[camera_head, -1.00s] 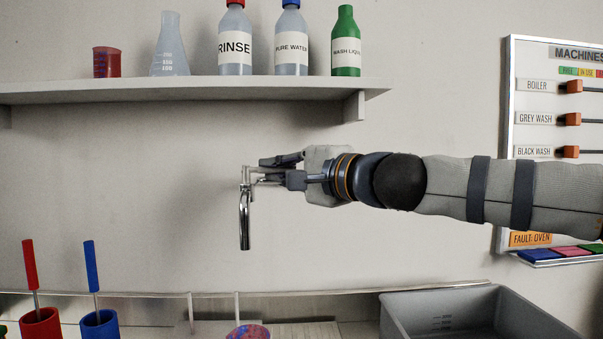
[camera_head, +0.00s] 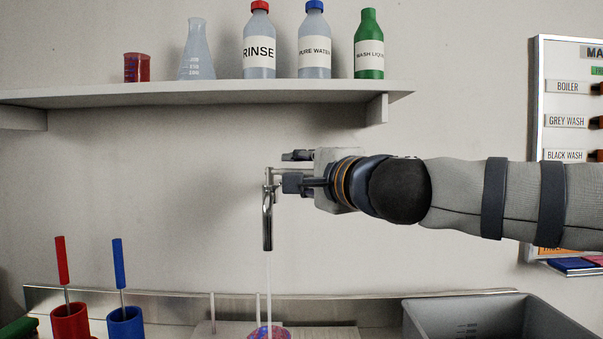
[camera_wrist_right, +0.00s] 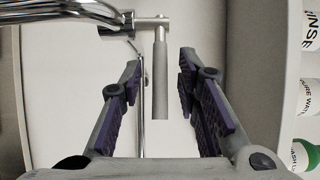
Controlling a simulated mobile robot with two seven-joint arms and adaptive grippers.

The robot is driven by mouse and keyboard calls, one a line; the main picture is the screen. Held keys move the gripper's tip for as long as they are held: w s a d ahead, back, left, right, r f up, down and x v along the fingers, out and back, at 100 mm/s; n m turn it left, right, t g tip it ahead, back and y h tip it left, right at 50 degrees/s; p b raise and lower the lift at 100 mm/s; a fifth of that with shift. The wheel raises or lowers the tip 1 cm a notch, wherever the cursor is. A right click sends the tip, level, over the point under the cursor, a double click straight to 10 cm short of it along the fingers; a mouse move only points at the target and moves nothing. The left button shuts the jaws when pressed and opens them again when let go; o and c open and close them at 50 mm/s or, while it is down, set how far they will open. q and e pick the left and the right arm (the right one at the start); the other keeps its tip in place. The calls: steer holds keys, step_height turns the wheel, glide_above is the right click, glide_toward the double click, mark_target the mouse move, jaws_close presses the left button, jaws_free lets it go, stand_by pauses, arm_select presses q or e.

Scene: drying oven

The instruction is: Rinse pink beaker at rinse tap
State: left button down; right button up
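The rinse tap (camera_head: 267,220) hangs in the middle of the head view, its chrome spout pointing down. A thin stream of water runs from it into a pink vessel with blue patches (camera_head: 268,333), apparently the pink beaker, mostly cut off by the bottom edge. My right gripper (camera_head: 284,170) is at the top of the tap. In the right wrist view, its fingers (camera_wrist_right: 160,68) stand apart on either side of the grey tap lever (camera_wrist_right: 160,85), with gaps visible on both sides. My left gripper is out of view.
A shelf (camera_head: 220,95) above holds a red beaker (camera_head: 137,68), a flask (camera_head: 197,50) and several bottles. Red (camera_head: 70,322) and blue (camera_head: 126,323) holders with brushes stand at lower left. A grey bin (camera_head: 470,318) is at lower right.

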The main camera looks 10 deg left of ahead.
steer(key=v, duration=1.2)
